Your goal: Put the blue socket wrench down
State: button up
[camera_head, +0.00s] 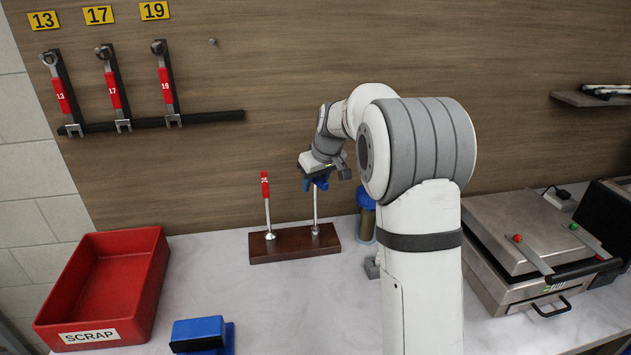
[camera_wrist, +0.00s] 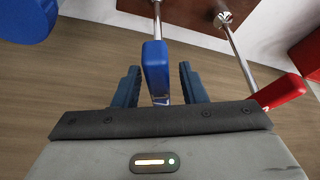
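The blue socket wrench has a blue handle (camera_wrist: 155,68) and a thin metal shaft (camera_head: 315,207). It stands upright in the right place of a dark wooden stand (camera_head: 283,253), its lower end at the stand's top. My gripper (camera_head: 316,184) is at the top of it. In the wrist view my gripper's two dark blue fingers (camera_wrist: 159,82) are on either side of the handle, with a visible gap at the right finger. They look open. In the head view my gripper mostly hides the handle.
A red-handled wrench (camera_head: 265,185) stands close by on the left of the stand. A blue-topped container (camera_head: 366,220) stands to the right. A red SCRAP bin (camera_head: 150,285), a blue block (camera_head: 198,333) and a metal grill (camera_head: 520,235) are on the counter. Wrenches (camera_head: 110,88) hang on the wall.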

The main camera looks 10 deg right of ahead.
jog(key=shift+r, duration=0.1)
jog(key=b+v, duration=0.1)
jog(key=v, duration=1.1)
jog(key=shift+s, duration=0.15)
jog(key=s+f+m, duration=0.1)
jog(key=s+f, duration=0.3)
jog(key=s, duration=0.7)
jog(key=s+a+f+m+h, duration=0.1)
jog(key=s+f, duration=0.3)
jog(key=s, duration=0.7)
jog(key=s+f+m, duration=0.2)
jog(key=s+f, duration=0.2)
jog(key=s, duration=0.8)
jog(key=shift+a+g+h, duration=0.15)
jog(key=shift+g+h, duration=0.15)
jog(key=shift+g, duration=0.1)
